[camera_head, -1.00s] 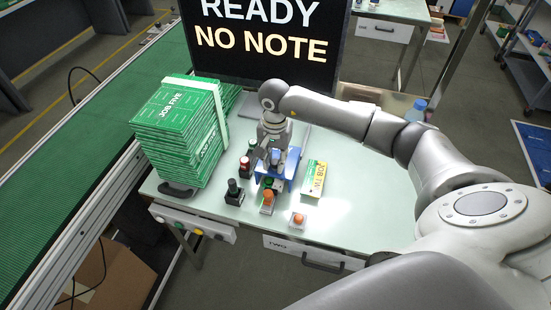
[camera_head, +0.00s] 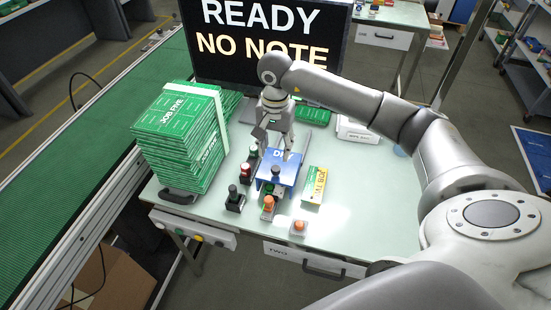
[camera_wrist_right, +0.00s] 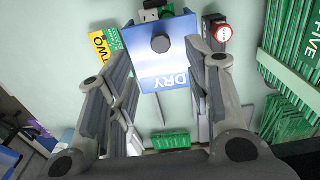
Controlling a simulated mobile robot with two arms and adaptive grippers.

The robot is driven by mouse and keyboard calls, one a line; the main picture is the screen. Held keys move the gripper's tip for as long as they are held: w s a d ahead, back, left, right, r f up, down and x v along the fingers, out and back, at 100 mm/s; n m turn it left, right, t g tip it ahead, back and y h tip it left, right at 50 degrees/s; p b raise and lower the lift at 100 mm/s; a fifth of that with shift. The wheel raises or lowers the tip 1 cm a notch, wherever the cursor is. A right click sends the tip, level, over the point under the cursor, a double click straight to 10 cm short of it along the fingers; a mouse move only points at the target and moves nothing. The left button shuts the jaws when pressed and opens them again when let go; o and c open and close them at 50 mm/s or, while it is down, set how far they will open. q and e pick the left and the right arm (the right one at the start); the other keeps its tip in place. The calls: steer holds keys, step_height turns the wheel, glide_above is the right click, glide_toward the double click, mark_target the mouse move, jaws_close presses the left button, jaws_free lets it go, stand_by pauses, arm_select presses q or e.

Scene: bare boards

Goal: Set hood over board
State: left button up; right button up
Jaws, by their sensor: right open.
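The blue hood (camera_head: 279,160), marked DRY, stands on the pale table with a dark knob (camera_head: 276,172) on top. It also shows in the right wrist view (camera_wrist_right: 162,70). A green board (camera_head: 268,187) shows partly at the hood's near edge, and green shows there in the wrist view (camera_wrist_right: 150,15); the hood hides what is under it. My right gripper (camera_head: 275,146) is open and empty, its fingers spread above the hood's far side and clear of the knob. My left gripper is not in view.
Button posts with black (camera_head: 235,198), red (camera_head: 246,172) and orange (camera_head: 268,206) caps crowd the hood's left and front. A yellow-green box (camera_head: 314,186) lies to its right. A tall stack of green boards (camera_head: 180,130) stands left.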

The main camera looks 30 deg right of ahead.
steer(key=shift+r, duration=1.75)
